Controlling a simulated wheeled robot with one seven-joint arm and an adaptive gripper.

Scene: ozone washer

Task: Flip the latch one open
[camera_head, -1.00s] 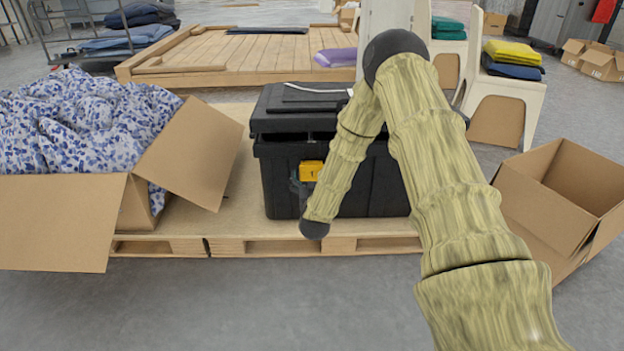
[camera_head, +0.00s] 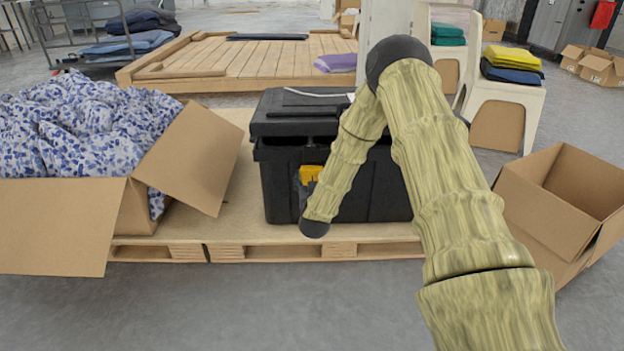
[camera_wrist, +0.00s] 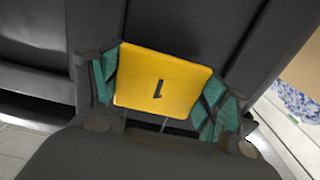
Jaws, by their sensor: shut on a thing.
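A black toolbox (camera_head: 285,187) with a lid (camera_head: 290,117) stands on a wooden pallet. Latch one (camera_head: 311,173) is a yellow plate on the box's front, partly hidden by my arm in the head view. In the wrist view the yellow latch (camera_wrist: 162,82), marked 1, lies between my gripper's (camera_wrist: 160,88) two green-padded fingers. The fingers are shut on its left and right edges. In the head view my gripper is mostly hidden behind my forearm.
An open cardboard box (camera_head: 60,225) with blue-patterned cloth is left of the toolbox, its flap reaching toward it. An empty cardboard box (camera_head: 560,205) is at the right. The pallet (camera_head: 228,226) has bare board in front of the toolbox's left side.

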